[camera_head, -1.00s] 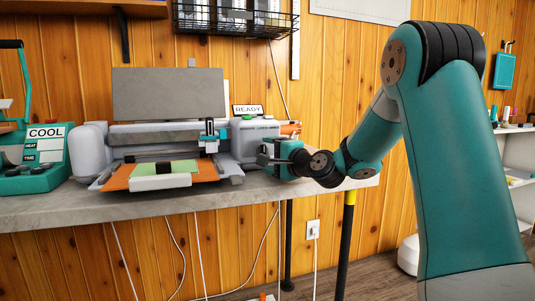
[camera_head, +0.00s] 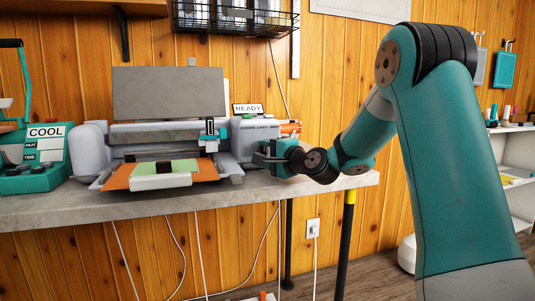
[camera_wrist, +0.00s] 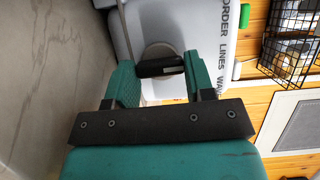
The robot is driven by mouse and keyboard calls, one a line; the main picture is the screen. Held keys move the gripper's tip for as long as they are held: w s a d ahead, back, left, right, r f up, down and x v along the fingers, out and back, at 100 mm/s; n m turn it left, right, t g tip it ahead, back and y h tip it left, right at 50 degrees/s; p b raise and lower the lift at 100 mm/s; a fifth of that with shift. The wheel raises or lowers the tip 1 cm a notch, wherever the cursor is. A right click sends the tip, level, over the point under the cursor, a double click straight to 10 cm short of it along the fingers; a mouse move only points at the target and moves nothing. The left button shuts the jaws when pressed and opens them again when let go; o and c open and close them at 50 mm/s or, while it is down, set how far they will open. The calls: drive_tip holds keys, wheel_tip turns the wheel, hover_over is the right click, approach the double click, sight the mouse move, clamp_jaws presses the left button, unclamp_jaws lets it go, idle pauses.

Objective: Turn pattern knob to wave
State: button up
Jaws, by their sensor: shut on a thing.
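The pattern knob (camera_wrist: 160,66) is a black bar on a grey round base, on the front of the light grey machine (camera_head: 256,128). Labels reading ORDER (first letter cut off), LINES and part of WAVE run down beside it in the wrist view. The bar lies nearly level in that view, its right end towards LINES. My gripper (camera_head: 264,156) is at the right end of the machine; in the wrist view its teal fingers (camera_wrist: 160,74) are on both sides of the bar, shut on it. In the head view my gripper hides the knob and labels.
An orange bed with a green sheet and white block (camera_head: 160,181) stands out at the machine's front, left of my gripper. A teal press (camera_head: 38,175) is at the far left. The counter (camera_head: 90,203) runs beneath; a wire basket (camera_head: 235,20) hangs above.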

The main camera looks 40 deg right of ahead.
drive_tip(key=n, duration=0.1)
drive_tip(key=n+g+p, duration=0.1)
drive_tip(key=n+p, duration=0.1)
drive_tip(key=shift+a+r+n+g, duration=0.1)
drive_tip(key=shift+r+n+g, duration=0.15)
drive_tip(key=shift+n+g, duration=0.05)
drive_tip(key=shift+n+g+h+p, duration=0.55)
drive_tip(key=shift+n+p, duration=0.3)
drive_tip(key=shift+n, duration=0.45)
drive_tip(key=shift+f+h, duration=0.1)
drive_tip(key=shift+h, duration=0.15)
drive_tip(key=o, duration=0.9)
drive_tip(key=v, duration=1.7)
drive_tip(key=shift+s+p, duration=0.15)
drive_tip(key=shift+p, duration=0.25)
